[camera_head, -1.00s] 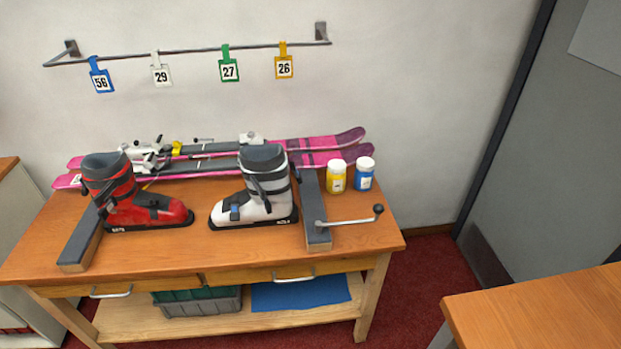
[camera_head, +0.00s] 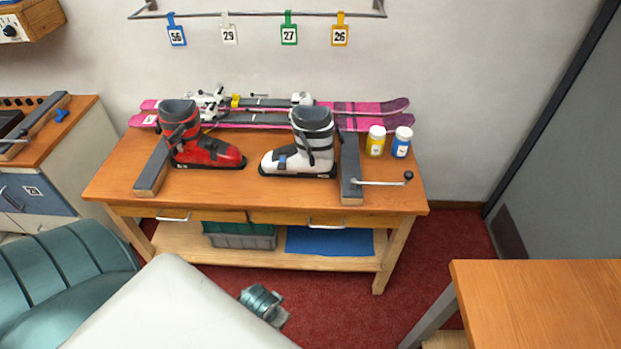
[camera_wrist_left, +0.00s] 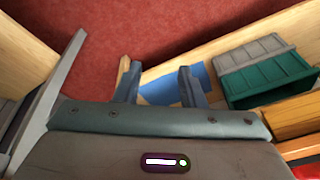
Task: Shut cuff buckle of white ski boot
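The white ski boot (camera_head: 286,161) stands upright on the wooden bench (camera_head: 250,200), toe to the left, with a dark grey cuff (camera_head: 312,122). A dark strap and buckle (camera_head: 305,143) cross its cuff; they are too small to tell whether the lever is open. In the left wrist view my left gripper (camera_wrist_left: 158,82) has its two fingers apart with nothing between them. It is by the bench's lower shelf, well away from the boot. Parts of my own arm cover the lower left of the head view.
A red boot (camera_head: 207,150) stands left of the white one. Pink skis (camera_head: 360,112) lie behind; a dark block with a crank (camera_head: 351,170) and yellow (camera_head: 375,141) and blue (camera_head: 401,143) bottles are on the right. A green crate (camera_wrist_left: 265,70) and blue mat (camera_wrist_left: 165,91) lie below.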

